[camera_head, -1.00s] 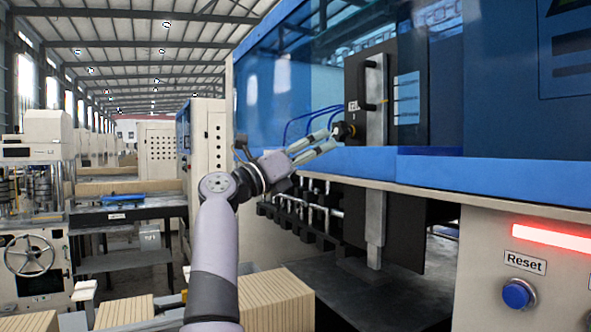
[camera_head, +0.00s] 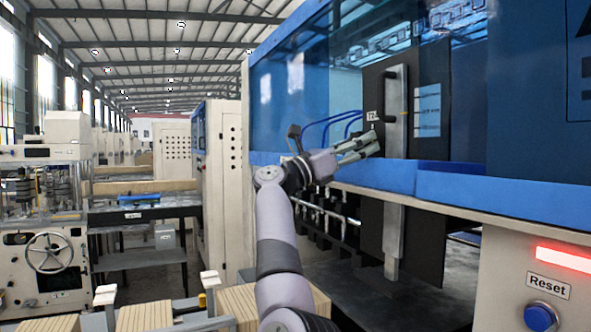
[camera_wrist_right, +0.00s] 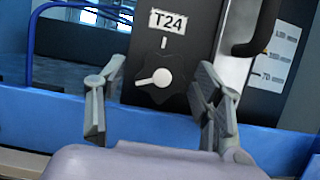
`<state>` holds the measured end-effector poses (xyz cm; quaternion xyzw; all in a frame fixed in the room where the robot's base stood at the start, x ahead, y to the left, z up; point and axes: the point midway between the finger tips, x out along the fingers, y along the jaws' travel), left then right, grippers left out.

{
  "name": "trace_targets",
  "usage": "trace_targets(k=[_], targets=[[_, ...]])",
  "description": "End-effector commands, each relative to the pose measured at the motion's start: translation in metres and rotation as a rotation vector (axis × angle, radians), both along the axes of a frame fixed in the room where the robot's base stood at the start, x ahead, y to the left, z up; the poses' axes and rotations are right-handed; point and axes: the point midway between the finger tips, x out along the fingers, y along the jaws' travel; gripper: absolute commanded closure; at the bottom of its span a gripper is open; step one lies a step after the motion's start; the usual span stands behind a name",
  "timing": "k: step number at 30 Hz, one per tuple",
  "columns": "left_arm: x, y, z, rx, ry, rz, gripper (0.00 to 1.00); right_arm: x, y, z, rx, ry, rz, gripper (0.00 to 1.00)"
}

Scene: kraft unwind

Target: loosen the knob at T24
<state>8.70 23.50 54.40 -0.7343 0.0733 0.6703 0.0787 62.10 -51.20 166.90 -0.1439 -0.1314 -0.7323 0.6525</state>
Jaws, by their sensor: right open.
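The T24 label (camera_wrist_right: 168,21) sits on a dark panel, and it also shows in the head view (camera_head: 372,115). Below it in the wrist view is a dark lobed knob (camera_wrist_right: 152,94) with a pale pointer directed to the left. A short pale mark is above the knob. My right gripper (camera_wrist_right: 157,76) is open, one finger on each side of the knob, with visible gaps to it. In the head view my right gripper (camera_head: 368,147) is in front of the panel below the label and hides the knob. My left gripper is not in view.
A dark handle (camera_wrist_right: 258,30) on a metal bar is right of the knob. A blue rail (camera_head: 390,176) runs below the panel. A blue Reset button (camera_head: 541,317) is at the lower right. Blue cables (camera_head: 330,127) hang left of the panel.

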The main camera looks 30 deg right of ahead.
Motion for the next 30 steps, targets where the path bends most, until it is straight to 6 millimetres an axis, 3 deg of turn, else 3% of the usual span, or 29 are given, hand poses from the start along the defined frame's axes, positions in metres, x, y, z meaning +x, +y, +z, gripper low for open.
trace_targets(k=[1, 3, 18, 24, 30], targets=[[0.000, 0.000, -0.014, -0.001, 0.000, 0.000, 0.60, 0.003, 0.013, -0.013, -0.001, 0.003, 0.007, 0.39], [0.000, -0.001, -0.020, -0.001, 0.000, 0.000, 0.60, 0.005, 0.026, -0.019, -0.001, 0.004, 0.007, 0.39], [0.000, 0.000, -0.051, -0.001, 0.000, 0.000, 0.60, 0.015, 0.117, -0.054, 0.000, 0.006, 0.006, 0.39], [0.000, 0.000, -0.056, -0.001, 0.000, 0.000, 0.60, 0.017, 0.141, -0.062, 0.000, 0.006, 0.005, 0.39], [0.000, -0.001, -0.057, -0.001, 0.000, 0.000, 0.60, 0.018, 0.150, -0.065, 0.001, 0.005, 0.003, 0.39]])
